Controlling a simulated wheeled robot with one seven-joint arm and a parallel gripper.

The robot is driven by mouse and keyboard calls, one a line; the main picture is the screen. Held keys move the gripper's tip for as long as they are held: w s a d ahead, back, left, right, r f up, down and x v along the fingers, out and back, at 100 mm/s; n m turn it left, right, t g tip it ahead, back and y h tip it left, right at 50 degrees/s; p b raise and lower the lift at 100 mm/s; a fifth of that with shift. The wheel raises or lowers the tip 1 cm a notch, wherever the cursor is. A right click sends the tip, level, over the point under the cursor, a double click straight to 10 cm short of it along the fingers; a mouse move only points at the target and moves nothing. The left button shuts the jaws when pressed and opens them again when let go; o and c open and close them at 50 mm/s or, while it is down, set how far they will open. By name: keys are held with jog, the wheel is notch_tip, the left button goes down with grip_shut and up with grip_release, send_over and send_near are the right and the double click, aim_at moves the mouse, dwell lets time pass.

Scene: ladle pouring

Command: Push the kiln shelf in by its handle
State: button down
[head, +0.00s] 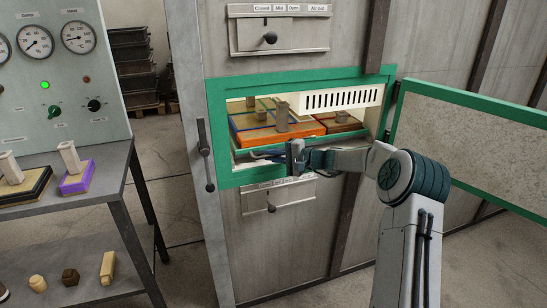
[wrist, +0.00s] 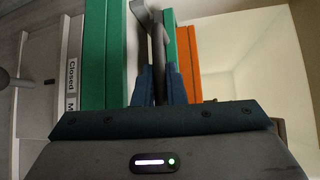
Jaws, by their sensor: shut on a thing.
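The kiln opening has a green frame (head: 218,135) and its door (head: 475,140) stands open to the right. Inside, the kiln shelf with a green front edge (head: 345,135) carries orange- and blue-edged blocks. The shelf's dark handle (head: 262,154) runs along its front, low in the opening. My gripper (head: 291,150) is at the handle, reaching in from the right. In the wrist view, the blue fingers of my gripper (wrist: 157,85) are closed around the dark handle bar (wrist: 157,45), with the green shelf edge (wrist: 183,60) just beyond. The shelf's back end is hidden.
A white slotted panel (head: 342,100) hangs in the upper opening. Damper panels with knobs sit above (head: 270,38) and below (head: 271,208) the opening. A grey table (head: 95,185) with stamp-like blocks stands at the left, under a gauge panel (head: 65,75).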

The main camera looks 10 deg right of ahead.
jog(key=c, duration=1.5)
grip_release()
jog(key=v, duration=1.4)
jog(key=shift+p, duration=0.3)
jog(key=shift+a, duration=0.1)
